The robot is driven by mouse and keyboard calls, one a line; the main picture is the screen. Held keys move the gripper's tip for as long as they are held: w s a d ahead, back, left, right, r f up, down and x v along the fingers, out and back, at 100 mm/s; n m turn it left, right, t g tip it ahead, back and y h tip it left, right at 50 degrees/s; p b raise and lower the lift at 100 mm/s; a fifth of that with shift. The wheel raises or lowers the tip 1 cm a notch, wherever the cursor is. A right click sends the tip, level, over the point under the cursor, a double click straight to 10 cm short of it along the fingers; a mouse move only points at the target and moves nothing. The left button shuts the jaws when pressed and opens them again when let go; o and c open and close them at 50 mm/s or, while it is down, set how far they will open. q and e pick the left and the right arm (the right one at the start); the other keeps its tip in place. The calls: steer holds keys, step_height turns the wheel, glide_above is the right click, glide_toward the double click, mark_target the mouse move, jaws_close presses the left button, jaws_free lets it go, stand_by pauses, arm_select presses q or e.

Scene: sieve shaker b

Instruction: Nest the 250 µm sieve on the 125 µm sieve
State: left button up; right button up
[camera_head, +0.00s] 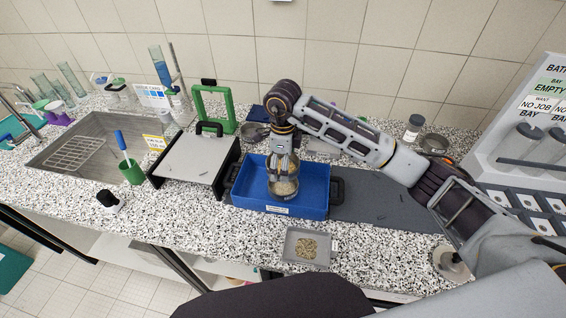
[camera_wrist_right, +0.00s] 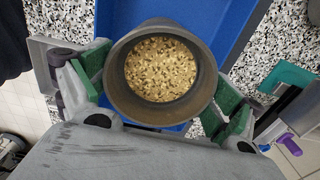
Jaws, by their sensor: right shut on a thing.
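My right gripper (camera_head: 283,172) is over the blue tray (camera_head: 322,188) and is shut on a round metal sieve (camera_head: 284,188). In the right wrist view the sieve (camera_wrist_right: 117,93) sits between the green finger pads of the gripper (camera_wrist_right: 162,92), with tan grains (camera_wrist_right: 160,68) inside it. No size mark on it can be read, so I cannot tell which sieve it is. Whether another sieve is under it is hidden. My left gripper is out of view.
A square pan of grains (camera_head: 307,247) lies in front of the tray. A small metal bowl (camera_head: 254,133) stands behind it. A round metal dish (camera_head: 434,143) is at back right. A grey-topped stand (camera_head: 195,157) is left of the tray, beside the sink (camera_head: 85,145). A green frame (camera_head: 214,106) stands behind.

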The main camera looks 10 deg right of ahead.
steer(key=shift+f+b, duration=0.7)
steer(key=shift+f, duration=1.1)
steer(key=shift+f+b, duration=0.7)
steer(key=shift+f, duration=0.05)
steer(key=shift+f, duration=0.1)
steer(key=shift+f+b, duration=0.6)
steer(key=shift+b, duration=0.45)
stand_by(0.5)
steer(key=o, duration=0.8)
steer(key=shift+r, duration=0.15)
